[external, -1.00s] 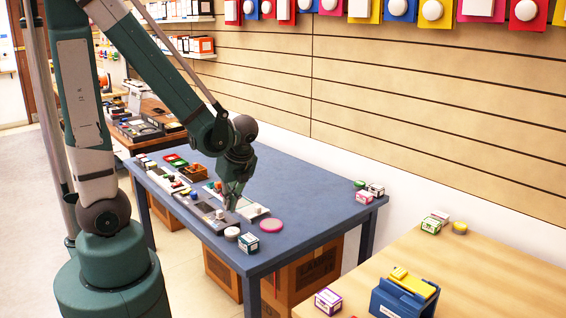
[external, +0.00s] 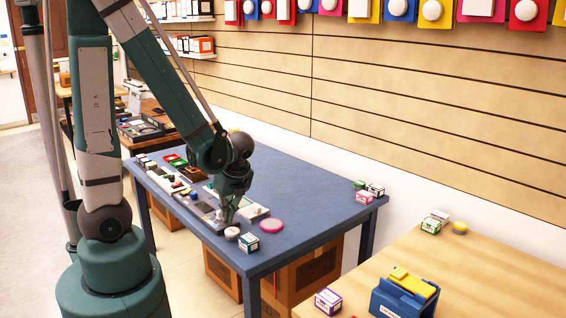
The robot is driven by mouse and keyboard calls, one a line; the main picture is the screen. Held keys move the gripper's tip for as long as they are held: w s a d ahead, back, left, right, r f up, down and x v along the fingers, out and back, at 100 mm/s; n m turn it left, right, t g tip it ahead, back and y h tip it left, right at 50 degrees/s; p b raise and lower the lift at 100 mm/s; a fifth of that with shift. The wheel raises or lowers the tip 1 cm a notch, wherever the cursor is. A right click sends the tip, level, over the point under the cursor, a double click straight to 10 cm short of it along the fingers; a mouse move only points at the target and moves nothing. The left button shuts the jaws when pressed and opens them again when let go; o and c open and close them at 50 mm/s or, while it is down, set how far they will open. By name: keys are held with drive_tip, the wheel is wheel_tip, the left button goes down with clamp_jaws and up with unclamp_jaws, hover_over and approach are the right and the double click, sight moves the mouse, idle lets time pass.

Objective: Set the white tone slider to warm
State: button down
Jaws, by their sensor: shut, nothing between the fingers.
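My gripper (external: 228,218) is shut and empty. It points down over the front part of the blue table, at a grey panel (external: 206,214) with small controls. A white panel (external: 254,211) lies just right of the gripper. The white tone slider cannot be told apart at this size, and the gripper hides part of the panels. I cannot tell whether the fingertips touch a panel.
The blue table (external: 310,190) has free room at its back and right. A pink disc (external: 271,226), a round white-topped thing (external: 232,233) and a small green-and-white box (external: 248,243) stand near the gripper. Small boxes (external: 364,197) stand at the right edge.

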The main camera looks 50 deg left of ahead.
sight(219, 212)
drive_tip(key=shift+a, duration=0.1)
drive_tip(key=shift+a, duration=1.7)
drive_tip(key=shift+r, duration=0.1)
drive_tip(key=shift+r, duration=0.4)
drive_tip(key=p+v, duration=0.6)
drive_tip(key=v, duration=0.3)
drive_tip(key=shift+d+p, duration=0.3)
drive_tip(key=shift+p, duration=0.1)
drive_tip(key=shift+w+r, duration=0.1)
drive_tip(key=shift+r, duration=0.05)
